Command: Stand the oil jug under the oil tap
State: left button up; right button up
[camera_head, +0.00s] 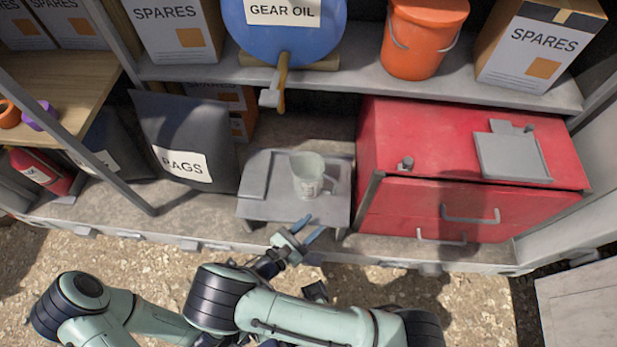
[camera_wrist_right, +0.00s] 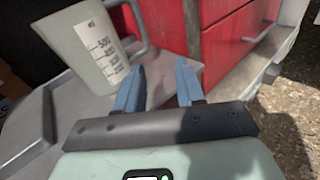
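The oil jug (camera_head: 308,176), a pale translucent measuring jug with a handle and printed scale, stands upright on a small grey stand (camera_head: 270,210). It also shows at the upper left of the right wrist view (camera_wrist_right: 88,45). The oil tap (camera_head: 277,90) hangs from the blue gear oil drum (camera_head: 284,30) above, with its grey spout to the left of the jug in the head view. My right gripper (camera_head: 302,232) is open and empty at the stand's front edge, its blue fingers (camera_wrist_right: 160,85) near the jug but apart from it.
A red drawer cabinet (camera_head: 420,140) stands close on the stand's right, with a grey panel (camera_head: 510,155) on top. A dark rags sack (camera_head: 180,130) is on the left. The shelf above holds an orange bucket (camera_head: 422,45) and spares boxes (camera_head: 540,45).

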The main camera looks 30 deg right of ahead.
aim_at(333, 192)
jog(key=shift+n+t, duration=0.6)
jog(key=shift+t, duration=0.3)
jog(key=x, duration=0.5)
jog(key=r+x, duration=0.1)
jog(key=x, duration=0.1)
jog(key=shift+w+d, duration=0.15)
jog(key=shift+w, duration=0.35)
jog(key=shift+w+f+x, duration=0.15)
jog(key=shift+x, duration=1.2)
jog(key=shift+w+f+x, duration=0.1)
jog(key=shift+f+x, duration=0.05)
jog(key=shift+x, duration=1.2)
grip_shut()
